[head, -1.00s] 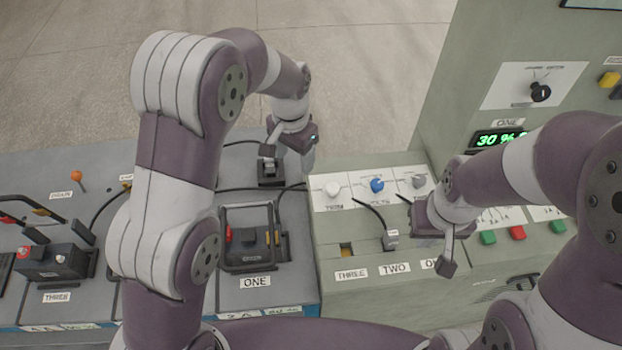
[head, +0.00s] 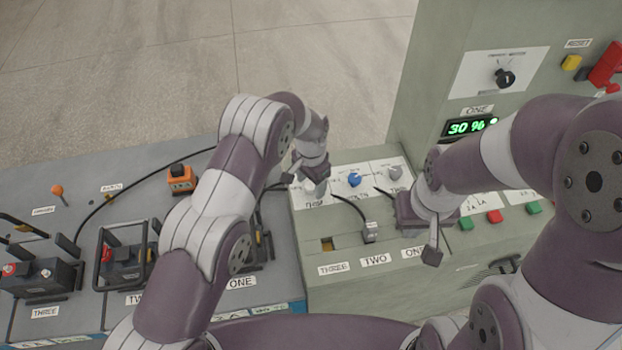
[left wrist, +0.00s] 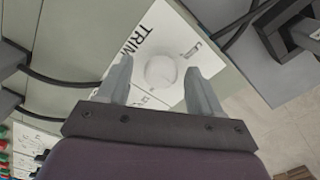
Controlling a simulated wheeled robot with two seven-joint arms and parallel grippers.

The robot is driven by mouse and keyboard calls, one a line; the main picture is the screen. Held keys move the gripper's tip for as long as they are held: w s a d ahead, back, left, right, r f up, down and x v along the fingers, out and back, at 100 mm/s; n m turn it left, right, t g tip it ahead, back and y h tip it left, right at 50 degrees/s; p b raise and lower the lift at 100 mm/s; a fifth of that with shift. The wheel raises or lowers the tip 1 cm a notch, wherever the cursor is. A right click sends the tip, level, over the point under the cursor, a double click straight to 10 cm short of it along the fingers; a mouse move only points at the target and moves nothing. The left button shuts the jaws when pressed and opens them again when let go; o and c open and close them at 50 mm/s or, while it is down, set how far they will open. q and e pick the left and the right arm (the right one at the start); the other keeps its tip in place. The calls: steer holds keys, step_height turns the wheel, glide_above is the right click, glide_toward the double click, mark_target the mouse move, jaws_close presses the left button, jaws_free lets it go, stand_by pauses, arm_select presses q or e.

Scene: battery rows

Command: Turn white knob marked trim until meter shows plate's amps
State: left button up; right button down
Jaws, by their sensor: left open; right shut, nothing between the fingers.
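The white trim knob (left wrist: 160,71) shows in the left wrist view between my left gripper's fingers, beside the word TRIM on a white plate (left wrist: 176,34). My left gripper (left wrist: 159,72) is open, with a finger on either side of the knob; whether they touch it I cannot tell. A display (head: 470,127) marked ONE reads about 30 % in green. My right gripper (head: 432,256) is shut and empty in front of the panel. I cannot read any amps on a rating plate.
A blue knob (head: 355,180) and a grey knob (head: 395,172) stand right of the trim knob. A plug with a black cable (head: 371,232) sits above the label TWO. Batteries with handles (head: 126,258) and cables fill the left bench. Coloured buttons (head: 494,216) lie beyond my right gripper.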

arm_select(q)
steer(key=shift+w, duration=0.1)
steer(key=c, duration=1.1)
steer(key=shift+o, duration=0.3)
steer(key=shift+f+n+b, duration=0.3)
steer(key=shift+n+b, duration=0.5)
steer(key=shift+b, duration=0.1)
steer(key=shift+r+n+b, duration=0.1)
steer(key=shift+n+b, duration=0.25)
steer(key=shift+n, duration=0.35)
steer(key=shift+r+n, duration=0.2)
steer(key=shift+n, duration=0.5)
steer(key=o, duration=1)
steer(key=shift+o, duration=0.2)
